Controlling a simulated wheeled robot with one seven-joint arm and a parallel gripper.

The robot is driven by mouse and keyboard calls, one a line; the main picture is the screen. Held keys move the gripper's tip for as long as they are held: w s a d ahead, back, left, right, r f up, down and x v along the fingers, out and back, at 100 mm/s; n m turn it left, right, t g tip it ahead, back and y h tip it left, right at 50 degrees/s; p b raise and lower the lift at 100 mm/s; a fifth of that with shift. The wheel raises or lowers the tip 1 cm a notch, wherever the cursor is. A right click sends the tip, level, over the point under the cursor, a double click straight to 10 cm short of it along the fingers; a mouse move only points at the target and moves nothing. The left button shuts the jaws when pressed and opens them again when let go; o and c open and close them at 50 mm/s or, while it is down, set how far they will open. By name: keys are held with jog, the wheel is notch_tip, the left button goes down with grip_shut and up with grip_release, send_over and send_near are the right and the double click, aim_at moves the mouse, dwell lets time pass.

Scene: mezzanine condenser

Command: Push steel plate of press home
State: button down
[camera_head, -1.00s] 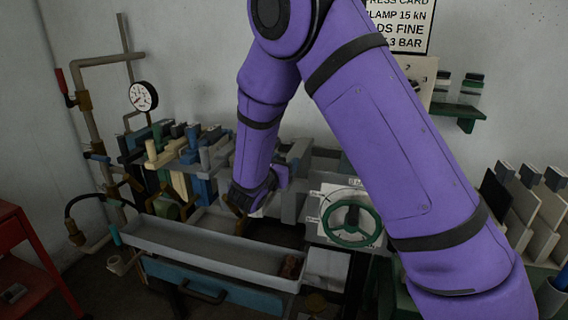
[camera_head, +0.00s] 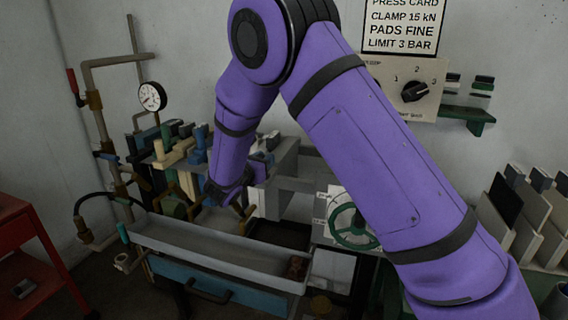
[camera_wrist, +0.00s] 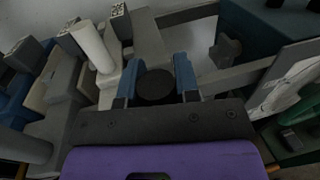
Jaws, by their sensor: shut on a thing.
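The press, with a row of coloured plates (camera_head: 178,150), stands behind a long grey trough (camera_head: 195,243). My gripper (camera_wrist: 157,65) has its two blue fingers apart with a grey piece between their tips. This piece looks like part of the steel plate (camera_wrist: 150,40), but its far end is hard to make out. A dark round part sits between the fingers. In the head view my gripper is low at the press, to the right of the coloured plates, and my arm hides much of the contact. A grey block (camera_head: 284,160) stands to its right.
A green handwheel (camera_head: 352,226) is at the press's right end. A gauge (camera_head: 152,97) and pipes stand at left. A dial panel (camera_head: 410,88) is on the wall. A red cart (camera_head: 22,250) is at far left, and pale plates (camera_head: 530,205) are racked at right.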

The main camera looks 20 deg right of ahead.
jog(key=w+a, duration=0.3)
jog(key=a, duration=0.2)
jog(key=shift+w, duration=0.35)
jog(key=shift+a, duration=0.1)
jog(key=c, duration=0.8)
grip_release()
jog(key=shift+c, duration=0.2)
jog(key=v, duration=1)
jog(key=shift+s+a, duration=0.3)
